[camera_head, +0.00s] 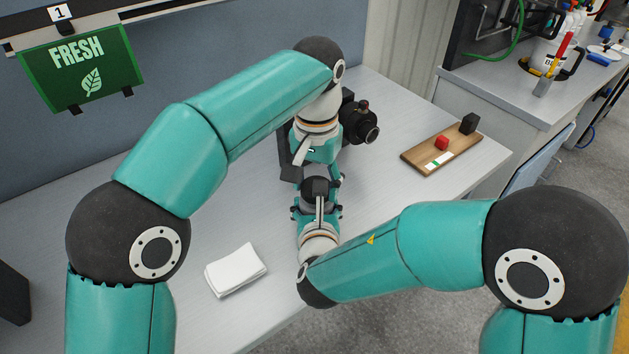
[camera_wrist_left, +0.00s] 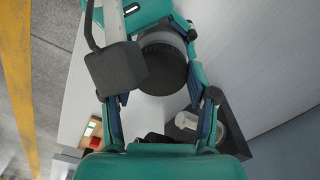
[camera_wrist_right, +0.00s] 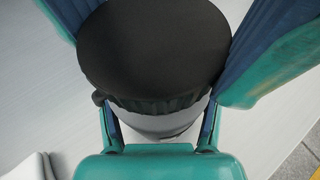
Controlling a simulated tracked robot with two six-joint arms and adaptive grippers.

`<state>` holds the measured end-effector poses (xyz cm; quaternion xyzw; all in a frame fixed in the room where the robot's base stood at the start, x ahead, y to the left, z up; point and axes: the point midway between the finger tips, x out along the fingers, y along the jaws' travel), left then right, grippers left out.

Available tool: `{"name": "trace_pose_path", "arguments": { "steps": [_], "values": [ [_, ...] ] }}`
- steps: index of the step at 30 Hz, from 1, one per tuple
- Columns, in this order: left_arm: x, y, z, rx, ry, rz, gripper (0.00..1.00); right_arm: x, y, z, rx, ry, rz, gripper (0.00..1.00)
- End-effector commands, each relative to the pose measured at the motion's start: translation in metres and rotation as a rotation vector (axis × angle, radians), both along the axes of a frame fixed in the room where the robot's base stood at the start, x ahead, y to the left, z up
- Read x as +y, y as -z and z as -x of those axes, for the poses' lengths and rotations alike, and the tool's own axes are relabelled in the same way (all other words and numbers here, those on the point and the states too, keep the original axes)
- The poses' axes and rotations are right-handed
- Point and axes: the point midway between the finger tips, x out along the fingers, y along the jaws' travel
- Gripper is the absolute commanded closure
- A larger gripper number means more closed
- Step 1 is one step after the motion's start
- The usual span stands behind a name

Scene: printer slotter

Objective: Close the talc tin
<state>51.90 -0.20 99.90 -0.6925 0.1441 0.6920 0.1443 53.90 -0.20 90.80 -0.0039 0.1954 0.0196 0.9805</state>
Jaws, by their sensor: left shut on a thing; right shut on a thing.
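The talc tin is a round grey can with a wide black lid. In the right wrist view, the grey body (camera_wrist_right: 160,122) sits between the fingers of my right gripper (camera_wrist_right: 160,130), which is shut on it. The black lid (camera_wrist_right: 155,50) faces the camera, with fingers of my left gripper on both sides of it. In the left wrist view the lid (camera_wrist_left: 162,70) lies between the fingers of my left gripper (camera_wrist_left: 160,100), shut on it. I cannot tell whether the lid is fully seated.
A black device with a lens (camera_head: 360,122) stands close behind the grippers. White paper or cloth (camera_head: 236,270) lies at the front left. The table between is mostly clear.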

Motion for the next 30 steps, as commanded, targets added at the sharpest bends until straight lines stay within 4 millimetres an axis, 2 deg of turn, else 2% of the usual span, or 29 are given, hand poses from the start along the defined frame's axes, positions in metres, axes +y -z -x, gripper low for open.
{"name": "trace_pose_path", "arguments": {
  "steps": [23, 24, 27, 30],
  "values": [
    [0.000, 0.012, 0.000, 0.001, -0.002, 0.000, 0.52, 0.000, 0.000, 0.000, -0.001, 0.000, 0.000, 0.98],
    [0.000, 0.012, 0.000, 0.001, -0.002, 0.000, 0.35, 0.000, 0.000, 0.000, -0.001, 0.000, 0.000, 1.00],
    [0.000, 0.011, 0.000, 0.001, -0.002, 0.000, 0.19, 0.000, 0.000, 0.000, -0.001, 0.000, 0.000, 1.00],
    [0.000, 0.011, 0.000, 0.000, -0.002, 0.000, 0.17, 0.000, 0.000, 0.000, -0.001, 0.000, 0.000, 1.00]
  ]
}}
